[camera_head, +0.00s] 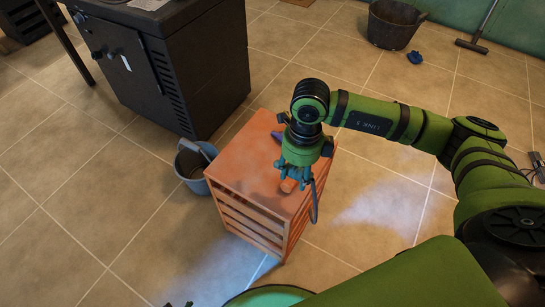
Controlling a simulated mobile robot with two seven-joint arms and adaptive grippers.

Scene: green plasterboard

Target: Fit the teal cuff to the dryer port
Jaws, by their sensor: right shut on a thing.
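My right gripper (295,176) is over the top of an orange slatted crate (240,173), pointing down. It is shut on a small teal piece, which looks like the teal cuff (292,171), though the fingers hide most of it. A thin grey hose (316,205) hangs beside the gripper, down past the crate's right edge. A small orange cylinder (288,186) shows just below the fingertips on the crate top. I cannot make out a dryer port. My left gripper is not in view.
A blue-grey bucket (192,165) stands against the crate's left side. A large dark cabinet-like machine (180,75) stands behind. A purple-blue item (277,137) lies at the crate's back. A dark tub (392,25) and a broom (475,42) are far off. Tiled floor is clear at left.

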